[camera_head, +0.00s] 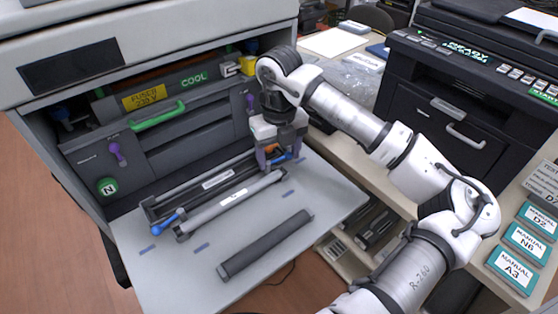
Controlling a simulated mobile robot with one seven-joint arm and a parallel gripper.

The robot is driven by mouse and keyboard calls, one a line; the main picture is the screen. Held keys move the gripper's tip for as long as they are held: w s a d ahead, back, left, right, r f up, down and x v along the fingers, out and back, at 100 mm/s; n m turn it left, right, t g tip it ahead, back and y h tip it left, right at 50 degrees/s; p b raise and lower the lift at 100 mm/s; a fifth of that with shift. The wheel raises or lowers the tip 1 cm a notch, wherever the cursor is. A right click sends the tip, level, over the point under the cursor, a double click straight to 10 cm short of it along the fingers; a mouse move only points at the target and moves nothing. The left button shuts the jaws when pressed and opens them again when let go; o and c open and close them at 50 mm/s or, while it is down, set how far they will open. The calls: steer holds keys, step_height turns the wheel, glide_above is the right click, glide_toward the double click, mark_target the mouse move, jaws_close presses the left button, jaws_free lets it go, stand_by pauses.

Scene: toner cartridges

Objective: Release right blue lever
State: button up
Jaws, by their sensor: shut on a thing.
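A long grey and black toner unit (222,201) lies on the printer's lowered door (185,270). A blue lever (171,219) at its left end sticks out toward the lower left. The right blue lever (286,157) is at the unit's right end and is partly hidden by my gripper. My gripper (274,163) comes down from above over that end and is shut on the right blue lever. The exact contact between the fingers and lever is hard to see.
A dark bar (265,245) lies loose on the door, nearer the camera. The open printer bay holds a green handle (158,117) and purple levers (117,153). A side desk (372,172) and a black printer (455,110) stand at right.

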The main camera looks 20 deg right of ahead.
mark_target(281, 159)
steer(key=shift+w+d+n+b, duration=0.1)
steer(key=shift+d+n+b, duration=0.05)
steer(key=shift+n+b, duration=0.25)
steer(key=o, duration=0.9)
step_height(281, 159, up, 12)
steer(key=b, duration=0.2)
stand_by(0.3)
